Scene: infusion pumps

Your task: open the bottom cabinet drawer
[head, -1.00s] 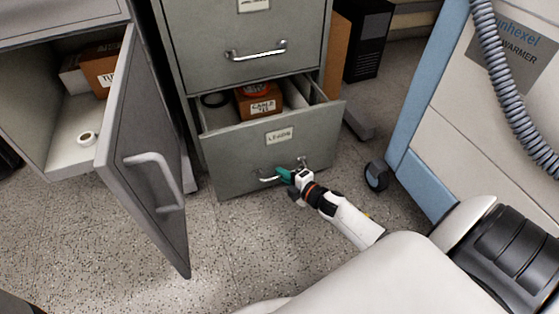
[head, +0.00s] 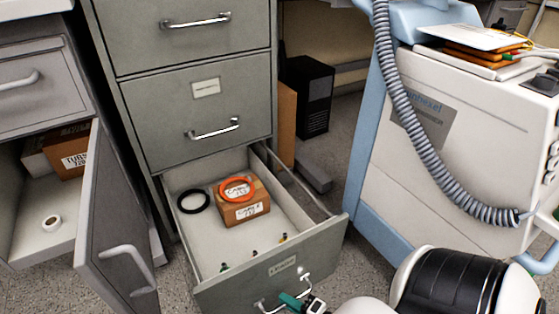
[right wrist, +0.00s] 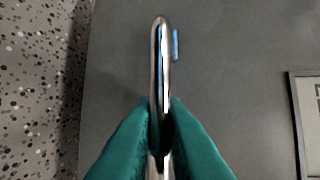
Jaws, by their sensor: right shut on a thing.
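The bottom drawer (head: 283,272) of the grey filing cabinet (head: 185,70) is pulled well out, and its inside shows from above. Its metal handle (head: 263,306) is on the front face at the bottom of the head view. My right gripper (head: 288,299) has green fingertips and is shut on this handle. In the right wrist view the two green fingers (right wrist: 160,140) pinch the handle bar (right wrist: 160,70) from both sides, with the grey drawer front behind it. My left gripper is not in view.
Inside the drawer are a cardboard box (head: 242,208) with an orange ring (head: 237,189) on it, a black ring (head: 194,201) and small items. An open cabinet door (head: 112,250) stands at left. A white-and-blue warmer (head: 440,150) with a coiled hose stands at right.

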